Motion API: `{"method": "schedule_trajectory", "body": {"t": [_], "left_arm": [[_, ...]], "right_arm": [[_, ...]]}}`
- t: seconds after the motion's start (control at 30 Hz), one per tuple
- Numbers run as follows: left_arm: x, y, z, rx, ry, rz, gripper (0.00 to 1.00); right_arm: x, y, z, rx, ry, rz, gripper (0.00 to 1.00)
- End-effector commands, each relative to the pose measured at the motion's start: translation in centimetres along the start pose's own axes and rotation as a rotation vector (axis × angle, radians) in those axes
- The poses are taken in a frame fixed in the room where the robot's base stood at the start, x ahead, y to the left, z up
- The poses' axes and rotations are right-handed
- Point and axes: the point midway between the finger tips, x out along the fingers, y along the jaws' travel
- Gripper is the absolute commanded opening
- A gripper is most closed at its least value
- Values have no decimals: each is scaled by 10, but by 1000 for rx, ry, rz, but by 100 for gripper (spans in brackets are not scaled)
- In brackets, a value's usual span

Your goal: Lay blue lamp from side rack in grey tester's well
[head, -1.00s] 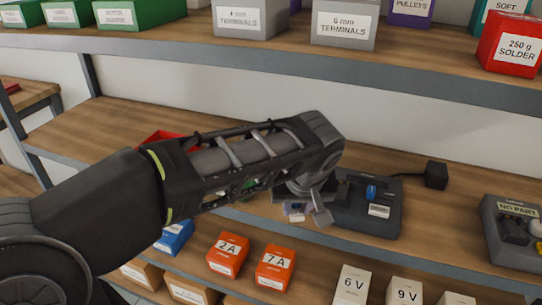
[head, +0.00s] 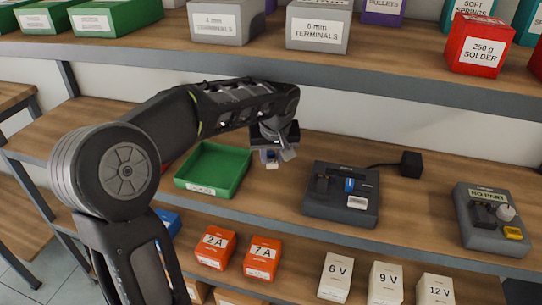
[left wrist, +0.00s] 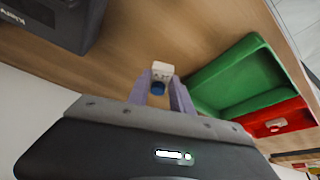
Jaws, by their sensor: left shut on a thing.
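My left gripper (head: 272,153) is above the middle shelf, between the green tray and the grey tester. It is shut on a small blue-and-white piece (head: 271,162), which looks like the blue lamp. In the left wrist view the piece shows between the purple fingertips (left wrist: 158,90), with a round blue end and a white label-like body (left wrist: 162,70). The grey tester (head: 325,208) stands to the right of the gripper, apart from it. A blue part (head: 350,184) shows on its top; I cannot tell what it is. My right gripper is not in view.
A green tray (head: 238,160) stands left of the gripper; a red bin (left wrist: 275,122) is beside it. A second grey device (head: 478,235), labelled NO PART, stands at the right. A black block (head: 411,164) is cabled to the tester. The upper shelf (head: 400,85) overhangs behind.

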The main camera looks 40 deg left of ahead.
Motion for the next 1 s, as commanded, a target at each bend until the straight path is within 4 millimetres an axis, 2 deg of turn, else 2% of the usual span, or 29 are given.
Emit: {"method": "schedule_trajectory", "body": {"t": [0.1, 0.4, 0.57, 0.8, 1.0], "left_arm": [[4, 1, -10, 0, 0, 1, 0], [4, 1, -10, 0, 1, 1, 0], [11, 0, -19, 0, -2, -1, 0], [40, 0, -5, 1, -1, -1, 0], [41, 0, -4, 0, 1, 1, 0]], "right_arm": [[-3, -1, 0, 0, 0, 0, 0], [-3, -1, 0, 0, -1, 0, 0], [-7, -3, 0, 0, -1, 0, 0], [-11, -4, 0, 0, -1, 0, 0], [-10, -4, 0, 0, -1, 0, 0]]}}
